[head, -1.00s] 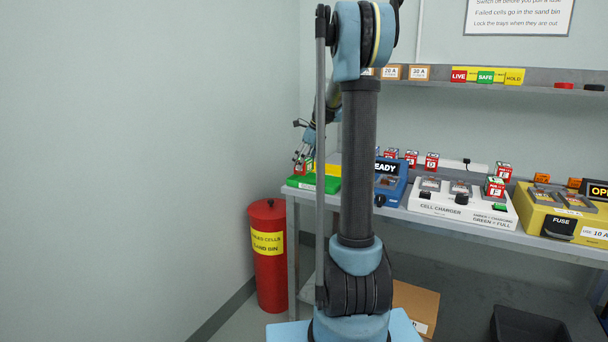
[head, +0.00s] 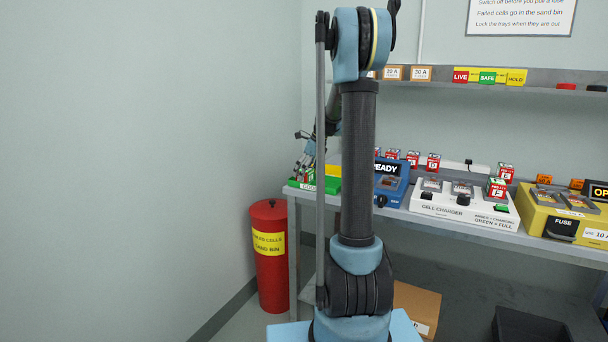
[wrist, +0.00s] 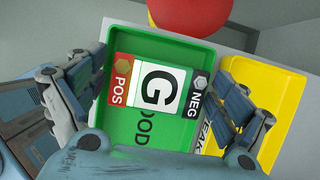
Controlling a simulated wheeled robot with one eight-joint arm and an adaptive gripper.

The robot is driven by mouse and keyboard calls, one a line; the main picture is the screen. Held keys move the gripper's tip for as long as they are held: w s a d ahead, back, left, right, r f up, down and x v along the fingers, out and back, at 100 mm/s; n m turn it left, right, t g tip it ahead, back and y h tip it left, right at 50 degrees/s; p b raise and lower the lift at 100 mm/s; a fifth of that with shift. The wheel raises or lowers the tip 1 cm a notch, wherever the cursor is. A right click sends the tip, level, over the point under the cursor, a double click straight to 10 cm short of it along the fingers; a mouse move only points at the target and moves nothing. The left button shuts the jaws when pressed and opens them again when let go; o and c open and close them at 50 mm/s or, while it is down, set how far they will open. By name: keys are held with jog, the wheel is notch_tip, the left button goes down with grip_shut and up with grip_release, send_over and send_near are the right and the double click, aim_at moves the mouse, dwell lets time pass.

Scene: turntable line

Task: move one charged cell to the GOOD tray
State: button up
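A cell marked G (wrist: 160,88), with a red POS end and a dark NEG end, sits in the green GOOD tray (wrist: 185,50). The tray also shows at the left end of the bench in the head view (head: 330,186). My gripper (wrist: 162,98) is over the tray, with one finger beside each end of the cell. The fingers look spread, with narrow gaps to the cell. The white cell charger (head: 464,213) holds a red-and-white cell (head: 496,188) at its right slot, by a green light.
A yellow tray (wrist: 268,85) is beside the green tray. A red sand bin (head: 270,262) stands on the floor left of the bench. A blue READY unit (head: 392,185) and a yellow fuse box (head: 562,212) are on the bench. Several cells stand behind.

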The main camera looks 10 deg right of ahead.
dwell(0.3)
jog(key=v, duration=1.2)
jog(key=s+a+f+n, duration=0.2)
jog(key=s+n, duration=0.5)
jog(key=s, duration=0.6)
jog(key=s+f+n+h, duration=0.1)
jog(key=s+f+n, duration=0.5)
jog(key=s, duration=0.4)
jog(key=s+f+n+h, duration=0.1)
jog(key=s+f+n, duration=0.5)
jog(key=s, duration=0.4)
jog(key=s+f+n+h, duration=0.1)
jog(key=s+f+n, duration=0.5)
jog(key=s, duration=0.3)
jog(key=shift+s+f+h, duration=0.2)
jog(key=shift+s+h, duration=0.1)
jog(key=shift+s, duration=0.1)
